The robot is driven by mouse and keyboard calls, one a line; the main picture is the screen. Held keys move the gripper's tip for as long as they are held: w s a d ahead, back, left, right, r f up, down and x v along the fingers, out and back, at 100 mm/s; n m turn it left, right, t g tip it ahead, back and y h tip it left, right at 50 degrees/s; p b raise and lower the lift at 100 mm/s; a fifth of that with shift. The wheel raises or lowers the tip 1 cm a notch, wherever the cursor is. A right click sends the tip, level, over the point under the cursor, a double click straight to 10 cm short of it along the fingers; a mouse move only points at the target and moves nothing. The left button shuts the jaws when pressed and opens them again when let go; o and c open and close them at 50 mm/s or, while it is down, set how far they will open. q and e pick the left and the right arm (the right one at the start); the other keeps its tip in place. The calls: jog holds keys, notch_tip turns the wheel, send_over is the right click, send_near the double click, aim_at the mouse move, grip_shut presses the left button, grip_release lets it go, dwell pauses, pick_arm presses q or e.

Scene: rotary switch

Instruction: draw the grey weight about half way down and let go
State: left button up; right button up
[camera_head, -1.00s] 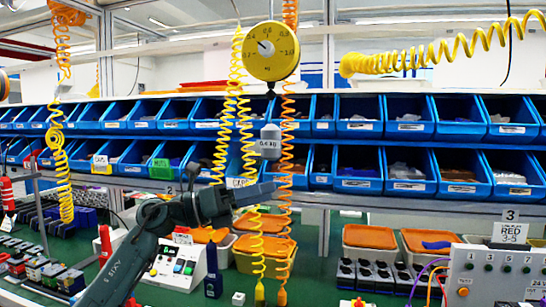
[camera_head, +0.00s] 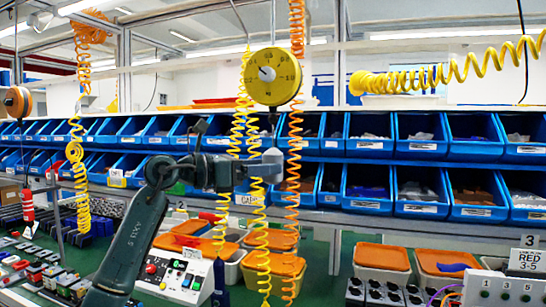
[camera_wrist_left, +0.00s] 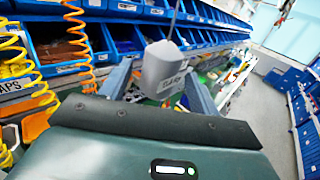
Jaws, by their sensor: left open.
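The grey weight (camera_head: 272,156) hangs on a thin line under the round yellow dial gauge (camera_head: 272,76) in the head view. My left gripper (camera_head: 258,168) is raised to the height of the weight, coming in from the left. Part of the weight is hidden behind the gripper in the head view. My right gripper is not in view.
Yellow coiled hoses (camera_head: 246,120) and an orange coiled hose (camera_head: 295,130) hang close beside the weight. Rows of blue bins (camera_head: 370,145) stand behind. Below are a white button box (camera_head: 175,272) and orange-lidded tubs (camera_head: 382,257) on the green bench.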

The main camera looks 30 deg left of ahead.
pick_arm(q)
jog(key=shift+p+x, duration=0.3)
jog(key=shift+x, duration=1.25)
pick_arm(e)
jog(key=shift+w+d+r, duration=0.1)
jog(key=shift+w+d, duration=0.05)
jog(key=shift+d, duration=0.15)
